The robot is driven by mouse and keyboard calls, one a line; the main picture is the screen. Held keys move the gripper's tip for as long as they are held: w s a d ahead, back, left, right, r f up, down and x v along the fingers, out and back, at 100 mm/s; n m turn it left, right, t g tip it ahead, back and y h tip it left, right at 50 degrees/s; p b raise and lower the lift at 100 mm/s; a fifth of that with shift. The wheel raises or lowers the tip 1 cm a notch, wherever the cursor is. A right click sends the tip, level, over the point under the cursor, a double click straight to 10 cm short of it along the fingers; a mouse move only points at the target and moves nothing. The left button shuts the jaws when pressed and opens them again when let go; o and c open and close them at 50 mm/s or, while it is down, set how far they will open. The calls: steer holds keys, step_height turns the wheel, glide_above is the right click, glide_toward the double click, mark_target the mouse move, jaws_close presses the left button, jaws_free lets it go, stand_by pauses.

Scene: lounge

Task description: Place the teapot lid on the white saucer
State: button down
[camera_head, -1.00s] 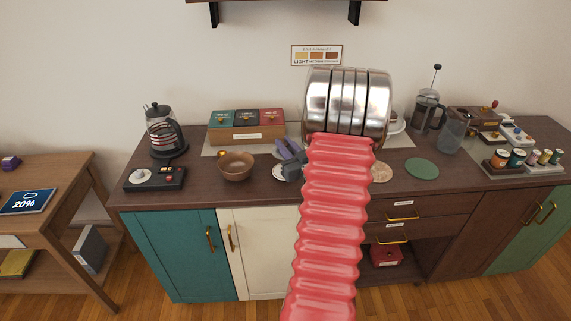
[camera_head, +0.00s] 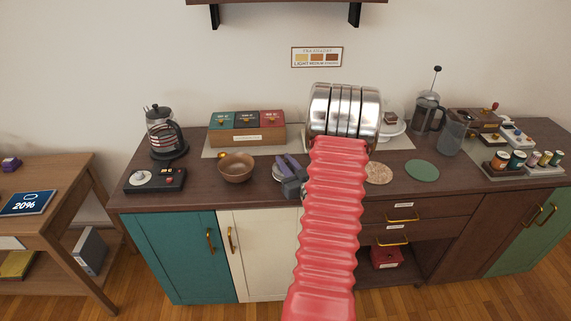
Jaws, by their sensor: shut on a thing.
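My gripper (camera_head: 284,161), with purple-grey fingers, is low over the middle of the dark wooden counter, just left of my red ribbed arm. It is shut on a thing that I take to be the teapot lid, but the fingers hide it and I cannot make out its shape. A small part of a white saucer (camera_head: 278,174) shows beside and under the fingers; the rest is hidden. I cannot tell whether the held thing touches the saucer. The teapot is not clearly visible; my arm covers part of the counter.
A brown bowl (camera_head: 236,167) stands close left of my gripper. A tea box (camera_head: 247,127) is behind it. A glass kettle (camera_head: 165,138) and a scale (camera_head: 155,180) are at the left. A cork mat (camera_head: 379,173) and a green mat (camera_head: 422,170) lie right of my arm.

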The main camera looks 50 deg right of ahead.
steer(key=shift+f, duration=0.35)
steer(key=c, duration=1.7)
jaws_free()
steer(key=shift+f, duration=0.1)
steer(key=shift+o, duration=0.2)
steer(key=v, duration=1.2)
